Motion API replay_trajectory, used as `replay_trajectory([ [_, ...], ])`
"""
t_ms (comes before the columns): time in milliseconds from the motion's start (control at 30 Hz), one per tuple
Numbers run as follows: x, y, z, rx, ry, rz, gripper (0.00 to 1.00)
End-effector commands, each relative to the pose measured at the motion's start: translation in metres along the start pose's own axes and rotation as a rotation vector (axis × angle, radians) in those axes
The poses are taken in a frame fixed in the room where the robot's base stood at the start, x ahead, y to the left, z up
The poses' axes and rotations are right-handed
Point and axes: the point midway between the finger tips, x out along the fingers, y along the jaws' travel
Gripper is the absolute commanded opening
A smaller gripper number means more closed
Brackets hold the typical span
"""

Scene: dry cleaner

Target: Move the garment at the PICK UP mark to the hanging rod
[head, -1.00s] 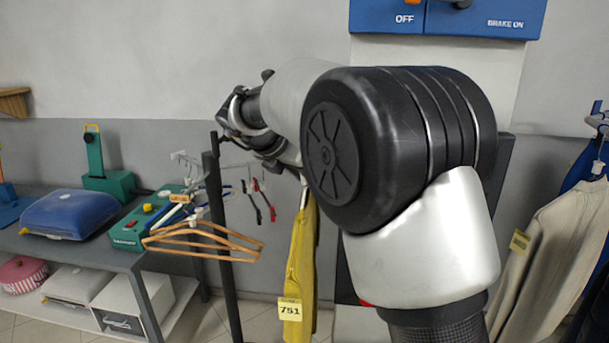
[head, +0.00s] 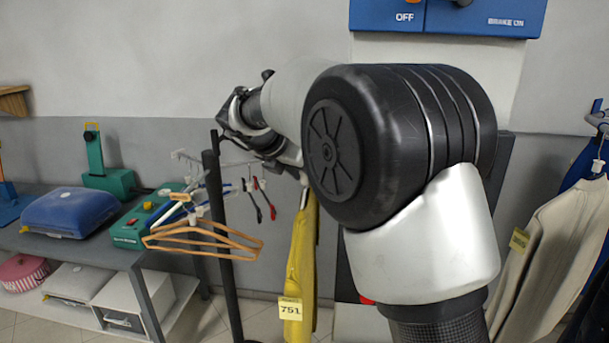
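A yellow garment (head: 301,262) with a tag reading 751 hangs in the middle of the head view, behind and below my arm. Its hanger hook and top are partly hidden by my arm. My gripper is hidden behind my own wrist and arm links, so its fingers do not show; I cannot tell whether it holds the garment. A dark upright post with a pale rod (head: 222,163) stands left of the garment, with wooden hangers (head: 200,240) and several clip hangers on it. No PICK UP mark is readable here.
A grey table (head: 60,250) at the left carries a blue case (head: 70,212) and a green device (head: 150,215). Boxes sit on its lower shelf. A cream garment (head: 548,262) hangs at the right edge. A blue panel (head: 447,17) is on the wall above my arm.

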Motion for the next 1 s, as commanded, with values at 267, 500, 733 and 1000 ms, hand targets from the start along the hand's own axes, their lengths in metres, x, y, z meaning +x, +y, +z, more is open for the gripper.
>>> replay_trajectory([
  [267,-0.017,0.001,0.0,0.001,-0.001,0.003,0.43],
  [500,-0.072,0.001,0.0,0.001,-0.001,0.005,0.43],
  [733,-0.128,0.001,0.0,0.0,-0.001,0.005,0.43],
  [1000,-0.167,0.0,0.0,0.0,-0.001,0.001,0.43],
])
